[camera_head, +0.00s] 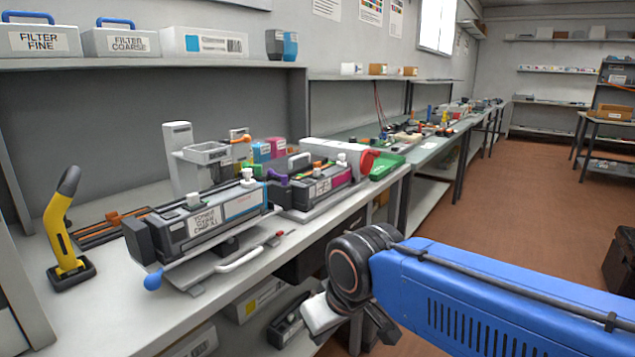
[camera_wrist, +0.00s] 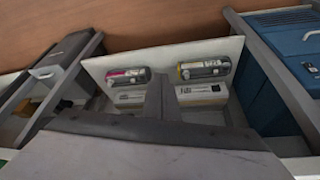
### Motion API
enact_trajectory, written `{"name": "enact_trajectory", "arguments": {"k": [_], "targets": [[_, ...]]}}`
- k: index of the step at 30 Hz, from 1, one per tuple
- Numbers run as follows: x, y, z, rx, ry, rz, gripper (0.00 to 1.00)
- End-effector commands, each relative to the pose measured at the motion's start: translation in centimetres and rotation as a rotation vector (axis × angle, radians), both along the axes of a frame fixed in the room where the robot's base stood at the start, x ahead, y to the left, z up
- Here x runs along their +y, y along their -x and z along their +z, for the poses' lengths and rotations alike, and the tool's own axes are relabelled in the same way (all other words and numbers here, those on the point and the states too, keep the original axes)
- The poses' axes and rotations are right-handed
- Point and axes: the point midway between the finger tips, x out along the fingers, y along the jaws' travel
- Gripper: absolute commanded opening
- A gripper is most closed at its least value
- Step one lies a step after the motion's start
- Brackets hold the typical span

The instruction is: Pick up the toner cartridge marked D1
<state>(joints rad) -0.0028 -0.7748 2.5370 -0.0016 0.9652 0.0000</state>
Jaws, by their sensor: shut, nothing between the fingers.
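I cannot read a D1 mark on any cartridge. In the wrist view, a cartridge with a magenta band (camera_wrist: 128,78) and one with a yellow band (camera_wrist: 203,68) lie side by side on a pale surface, each by a white labelled box. My gripper (camera_wrist: 160,95) is shut and empty, its fingers showing between the two boxes; it touches neither cartridge as far as I can see. In the head view, a large grey cartridge labelled toner cyan (camera_head: 240,207) and a magenta-marked one (camera_head: 322,188) sit on stands on the bench.
The long bench (camera_head: 110,318) carries a yellow-handled tool (camera_head: 60,235) and a green tray (camera_head: 387,166). Below are boxes (camera_head: 255,298) and a dark unit (camera_head: 288,322) on a lower shelf. A blue cabinet (camera_wrist: 298,40) stands right in the wrist view.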

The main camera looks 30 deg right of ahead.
Motion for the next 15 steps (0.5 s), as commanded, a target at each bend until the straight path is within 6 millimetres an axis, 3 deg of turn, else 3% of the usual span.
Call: {"name": "enact_trajectory", "arguments": {"k": [13,15], "targets": [[0.00,-0.01,0.01,0.000,0.000,0.000,0.00],[-0.02,-0.07,0.10,0.001,0.001,0.003,0.17]]}}
